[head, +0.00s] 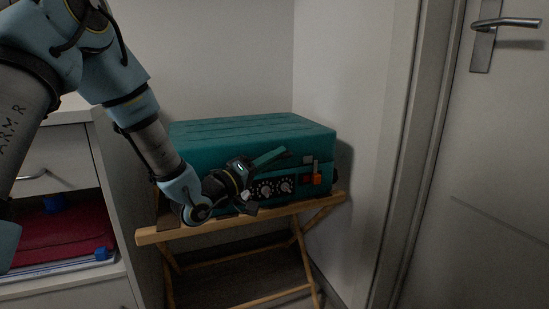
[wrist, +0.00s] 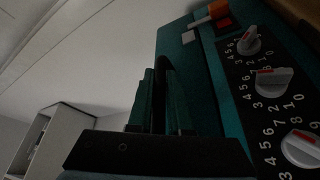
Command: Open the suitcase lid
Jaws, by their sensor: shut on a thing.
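The teal suitcase (head: 235,148) lies flat on a wooden folding stand, and its lid (head: 250,127) looks closed. The knobs (wrist: 272,82) and latch (wrist: 211,13) also show in the wrist view. My gripper (head: 282,154) is at the suitcase's front, above the knobs. Its fingers (wrist: 160,75) are close together and shut on part of the suitcase. Exactly which part is between them is too dark to tell.
The wooden stand (head: 155,237) has crossed legs. A white cabinet (head: 50,160) with an open compartment holding red and blue items stands at the left. A wall is close behind, and a door with a metal handle (head: 508,22) is at the right.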

